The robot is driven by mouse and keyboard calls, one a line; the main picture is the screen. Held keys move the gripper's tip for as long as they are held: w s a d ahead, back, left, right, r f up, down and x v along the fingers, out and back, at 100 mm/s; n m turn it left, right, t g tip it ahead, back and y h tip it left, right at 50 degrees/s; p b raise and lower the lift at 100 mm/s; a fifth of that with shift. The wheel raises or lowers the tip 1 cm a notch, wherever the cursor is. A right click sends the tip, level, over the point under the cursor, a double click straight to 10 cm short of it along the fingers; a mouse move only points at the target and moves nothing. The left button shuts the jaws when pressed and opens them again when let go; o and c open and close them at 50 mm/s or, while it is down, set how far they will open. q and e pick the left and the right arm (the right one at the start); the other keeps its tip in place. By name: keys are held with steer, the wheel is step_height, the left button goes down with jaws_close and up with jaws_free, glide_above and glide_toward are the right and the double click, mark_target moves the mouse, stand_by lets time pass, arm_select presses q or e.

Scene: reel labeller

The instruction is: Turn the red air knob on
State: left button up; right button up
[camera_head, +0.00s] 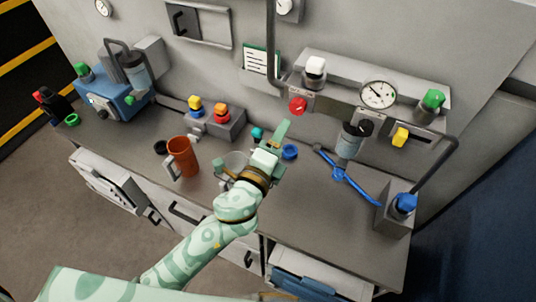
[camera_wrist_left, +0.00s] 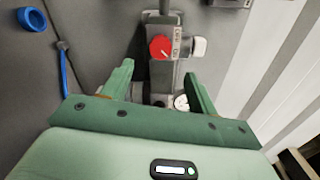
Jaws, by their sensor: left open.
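The red air knob (camera_head: 298,105) is a round knob on the front of a grey wall unit, beside a small white label. In the left wrist view the red knob (camera_wrist_left: 161,48) shows a small white mark on its face and lies beyond the fingertips, roughly between them. My left gripper (camera_head: 275,142) is open and empty, below and left of the knob in the head view. Its two green fingers (camera_wrist_left: 158,74) stand wide apart in the wrist view and do not appear to touch the knob. My right gripper is not in view.
A white-capped button (camera_head: 315,68) sits just above the knob, and a dark pipe (camera_head: 271,45) runs down beside it. A pressure gauge (camera_head: 378,94) is to its right. An orange mug (camera_head: 183,156), a blue ring (camera_head: 289,152) and a blue-handled tool (camera_head: 350,181) are on the bench.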

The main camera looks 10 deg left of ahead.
arm_select(q)
steer(key=v, duration=0.6)
steer(key=shift+b, duration=0.3)
